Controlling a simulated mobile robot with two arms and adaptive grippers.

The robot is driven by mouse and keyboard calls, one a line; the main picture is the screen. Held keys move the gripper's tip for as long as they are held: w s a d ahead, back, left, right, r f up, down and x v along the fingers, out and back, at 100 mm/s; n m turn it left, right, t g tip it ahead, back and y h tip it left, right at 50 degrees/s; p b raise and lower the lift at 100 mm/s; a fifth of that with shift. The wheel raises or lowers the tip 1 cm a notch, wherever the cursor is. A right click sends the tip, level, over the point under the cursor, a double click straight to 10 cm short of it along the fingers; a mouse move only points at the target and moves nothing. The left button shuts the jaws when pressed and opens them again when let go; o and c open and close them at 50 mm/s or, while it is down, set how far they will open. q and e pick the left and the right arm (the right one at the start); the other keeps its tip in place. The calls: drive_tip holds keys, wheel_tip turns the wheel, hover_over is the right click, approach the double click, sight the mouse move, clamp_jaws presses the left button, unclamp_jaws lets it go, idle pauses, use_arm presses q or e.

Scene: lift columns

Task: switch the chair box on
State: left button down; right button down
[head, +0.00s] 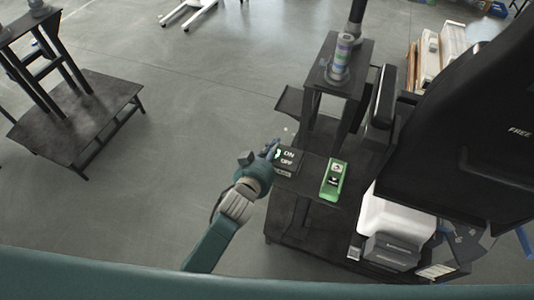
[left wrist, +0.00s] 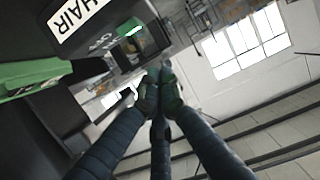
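The chair box (head: 289,161) is a small dark box with white ON and OFF lettering, on the dark stand in the head view. In the left wrist view a white label (left wrist: 76,17), partly cut off, reads "HAIR". My left gripper (head: 272,152) is at the box's left edge, its fingertips by the ON lettering. A small pale green-white spot shows beside the fingertips. I cannot tell whether they touch the box. In the left wrist view the fingers (left wrist: 160,75) are together with nothing visible between them. My right gripper is not in view.
A green device (head: 334,180) stands right of the box on the same stand. A post with a striped cylinder (head: 341,55) rises behind. A large black chair (head: 460,130) fills the right side. A dark low table (head: 75,115) is at the left; open floor lies between.

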use_arm(q)
drive_tip(key=b+v, duration=0.1)
drive_tip(key=v, duration=0.6)
drive_tip(key=shift+r, duration=0.4)
drive_tip(key=shift+s+a, duration=0.1)
